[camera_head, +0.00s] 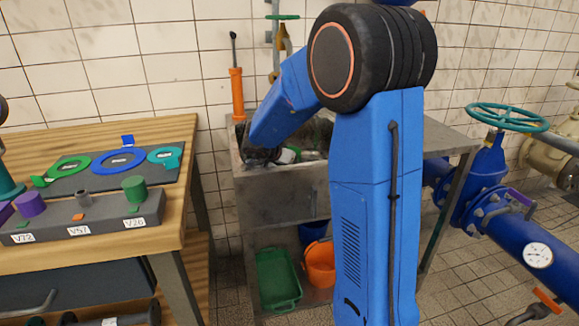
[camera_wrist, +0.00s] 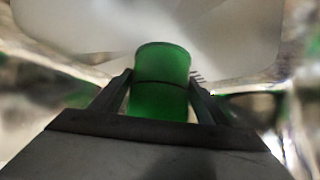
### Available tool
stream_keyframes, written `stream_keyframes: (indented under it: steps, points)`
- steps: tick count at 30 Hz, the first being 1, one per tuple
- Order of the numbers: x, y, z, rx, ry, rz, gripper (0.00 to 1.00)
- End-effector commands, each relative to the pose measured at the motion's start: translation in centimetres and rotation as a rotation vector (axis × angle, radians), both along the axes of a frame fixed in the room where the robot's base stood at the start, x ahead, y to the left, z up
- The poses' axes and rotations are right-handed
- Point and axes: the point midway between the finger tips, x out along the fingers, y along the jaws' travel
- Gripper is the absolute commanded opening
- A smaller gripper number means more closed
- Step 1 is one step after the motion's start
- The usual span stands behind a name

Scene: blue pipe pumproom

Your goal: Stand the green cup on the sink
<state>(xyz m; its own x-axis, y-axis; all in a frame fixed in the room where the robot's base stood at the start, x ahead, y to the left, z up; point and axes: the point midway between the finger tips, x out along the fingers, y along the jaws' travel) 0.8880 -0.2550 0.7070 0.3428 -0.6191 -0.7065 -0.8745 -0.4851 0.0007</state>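The green cup (camera_wrist: 160,75) is in the wrist view, between the two dark fingers of my gripper (camera_wrist: 161,88). The fingertips meet its sides, and its lower part is hidden behind the gripper body. The grey metal sink (camera_head: 285,190) stands against the tiled wall in the head view. My gripper (camera_head: 262,153) is low at the left part of the sink, mostly hidden by my arm. A small green patch (camera_head: 297,151) shows beside it; I cannot tell whether it is the cup. Whether the cup's base touches anything is hidden.
A pale, rounded surface (camera_wrist: 215,35) lies behind the cup. An orange tool (camera_head: 237,92) stands at the sink's back left corner. A wooden bench (camera_head: 100,258) is to the left. A green crate (camera_head: 278,280) and orange bucket (camera_head: 320,265) are below the sink.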

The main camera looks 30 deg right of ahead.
Motion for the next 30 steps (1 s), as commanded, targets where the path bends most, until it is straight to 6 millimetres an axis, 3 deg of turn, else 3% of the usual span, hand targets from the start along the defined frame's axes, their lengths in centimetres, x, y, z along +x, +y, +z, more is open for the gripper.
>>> stream_keyframes:
  steps: [12, 24, 30]
  points:
    - [0.0, 0.1, 0.5, 0.001, -0.002, -0.001, 0.79]
    - [-1.9, 3.6, 4.5, 0.000, -0.002, 0.001, 0.79]
    - [-2.5, 4.5, 5.5, 0.002, -0.001, -0.001, 0.79]
